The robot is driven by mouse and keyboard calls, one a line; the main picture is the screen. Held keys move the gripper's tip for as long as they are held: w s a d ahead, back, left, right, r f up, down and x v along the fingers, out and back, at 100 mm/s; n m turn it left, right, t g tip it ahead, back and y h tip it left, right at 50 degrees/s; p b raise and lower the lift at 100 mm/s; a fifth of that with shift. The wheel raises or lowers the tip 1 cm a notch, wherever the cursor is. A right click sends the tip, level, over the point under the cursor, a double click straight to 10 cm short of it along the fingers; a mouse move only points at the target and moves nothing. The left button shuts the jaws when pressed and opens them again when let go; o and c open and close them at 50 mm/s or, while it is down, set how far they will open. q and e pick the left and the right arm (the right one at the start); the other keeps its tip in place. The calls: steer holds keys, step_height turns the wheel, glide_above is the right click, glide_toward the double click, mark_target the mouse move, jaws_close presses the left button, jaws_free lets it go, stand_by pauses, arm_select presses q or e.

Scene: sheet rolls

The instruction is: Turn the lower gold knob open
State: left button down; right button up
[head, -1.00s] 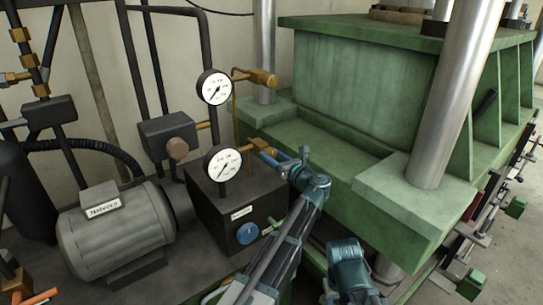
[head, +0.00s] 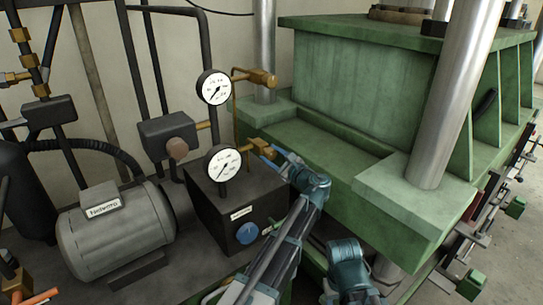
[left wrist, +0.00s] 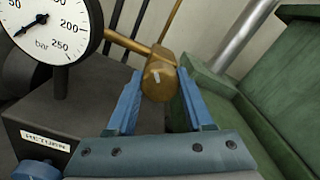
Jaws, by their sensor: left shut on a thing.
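The lower gold knob (head: 262,146) sits at the end of a brass pipe beside the lower pressure gauge (head: 223,163). In the left wrist view the knob (left wrist: 160,76) is a stubby brass cylinder with a pale mark on its face. My left gripper (head: 268,153) comes up to it from the front right. Its blue fingers (left wrist: 160,84) stand on either side of the knob and are shut on it. The upper gold knob (head: 263,78) is above, by the upper gauge (head: 213,87), untouched.
A dark box with a blue dial (head: 247,233) stands below the lower gauge. A grey motor (head: 115,232) is to the left. The green press (head: 365,95) with its steel columns (head: 455,95) fills the right, close beside my left gripper.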

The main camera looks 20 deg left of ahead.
arm_select(q)
steer(key=n, duration=0.5)
steer(key=shift+n, duration=2.6)
steer(key=shift+f, duration=0.1)
steer(key=shift+c, duration=1.4)
jaws_free()
steer(key=shift+s, duration=0.1)
